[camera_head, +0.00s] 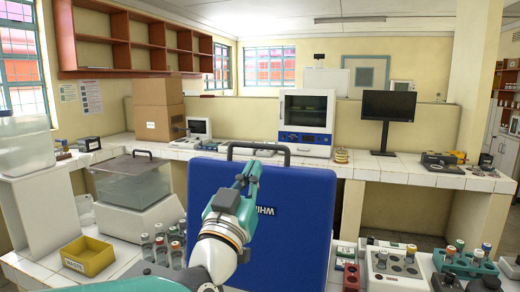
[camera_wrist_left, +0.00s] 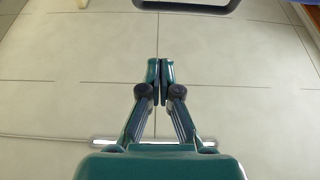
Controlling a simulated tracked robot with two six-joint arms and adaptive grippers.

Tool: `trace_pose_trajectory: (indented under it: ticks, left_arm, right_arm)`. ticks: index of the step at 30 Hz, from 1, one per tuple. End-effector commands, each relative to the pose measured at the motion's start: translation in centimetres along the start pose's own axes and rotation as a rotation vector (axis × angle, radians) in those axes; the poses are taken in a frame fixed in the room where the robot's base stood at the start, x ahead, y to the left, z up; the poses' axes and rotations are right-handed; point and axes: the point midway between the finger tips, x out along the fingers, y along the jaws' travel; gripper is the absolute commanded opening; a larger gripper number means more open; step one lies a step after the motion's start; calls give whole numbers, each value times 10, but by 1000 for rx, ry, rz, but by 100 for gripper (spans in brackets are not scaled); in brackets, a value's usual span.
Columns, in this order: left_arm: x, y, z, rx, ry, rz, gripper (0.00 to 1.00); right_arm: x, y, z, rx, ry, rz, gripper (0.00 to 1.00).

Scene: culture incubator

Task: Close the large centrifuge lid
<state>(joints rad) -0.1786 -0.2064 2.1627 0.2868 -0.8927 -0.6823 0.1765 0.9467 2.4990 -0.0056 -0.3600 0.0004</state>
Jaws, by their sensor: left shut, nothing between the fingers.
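The large centrifuge lid (camera_head: 300,215) is a blue panel with white lettering and a dark handle (camera_head: 258,147) along its top edge. It stands raised, close to upright, in the middle of the head view. My left gripper (camera_head: 250,172) is shut and empty. In the head view it overlaps the upper part of the lid, a little below the handle; whether it touches cannot be told. The centrifuge body is hidden. My right gripper is not in view.
A yellow waste bin (camera_head: 87,262) and several bottles (camera_head: 160,250) stand at the left. Tube racks (camera_head: 395,260) and a red block (camera_head: 351,277) stand at the right. A tiled bench (camera_head: 360,165) with an incubator runs along the back.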

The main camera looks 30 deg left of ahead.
Motion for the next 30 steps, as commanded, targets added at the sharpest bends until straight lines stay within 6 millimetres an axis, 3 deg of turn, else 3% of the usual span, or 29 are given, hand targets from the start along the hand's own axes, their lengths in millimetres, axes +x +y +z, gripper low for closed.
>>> trace_pose_trajectory:
  ticks: [9,15,28,29,30]
  left_arm:
    - [69,2,-2,-1,-2,3,0]
    - [86,3,21,-1,-3,4,0]
    - [91,4,28,-3,1,6,0]
    - [98,-43,32,16,-2,-21,0]
    - [96,-19,30,0,0,-1,0]
  right_arm:
    - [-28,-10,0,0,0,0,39]
    - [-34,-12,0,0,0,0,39]
    - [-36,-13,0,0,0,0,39]
    - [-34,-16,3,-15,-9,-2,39]
    - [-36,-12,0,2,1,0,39]
